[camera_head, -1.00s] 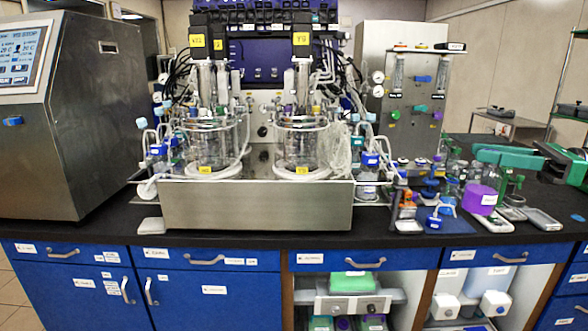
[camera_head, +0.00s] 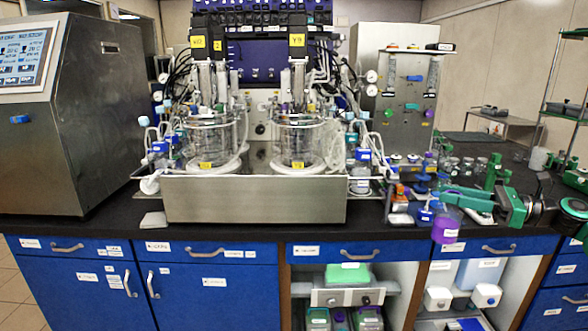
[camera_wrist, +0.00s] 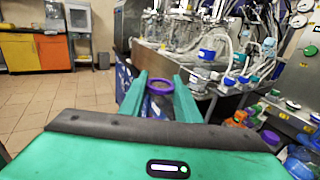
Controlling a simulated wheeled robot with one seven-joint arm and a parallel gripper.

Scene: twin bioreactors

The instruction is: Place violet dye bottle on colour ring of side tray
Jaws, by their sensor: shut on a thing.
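The violet dye bottle (camera_head: 446,228) has a white label and hangs upright at the bench's front edge, right of centre. My gripper (camera_head: 452,200) reaches in from the right, with its green fingers shut on the bottle's upper part. In the wrist view, the bottle's violet rim (camera_wrist: 160,86) shows between the two fingertips. A narrow steel side tray (camera_head: 368,196) sticks out at the right of the twin bioreactor housing, left of my gripper. It carries small vessels. I cannot make out a colour ring on it.
The twin bioreactor vessels (camera_head: 298,145) stand behind a steel front panel (camera_head: 255,198). Small blue-capped bottles (camera_head: 427,213) and an orange item (camera_head: 400,203) stand just left of the held bottle. The floor (camera_wrist: 50,105) in front of the bench is clear.

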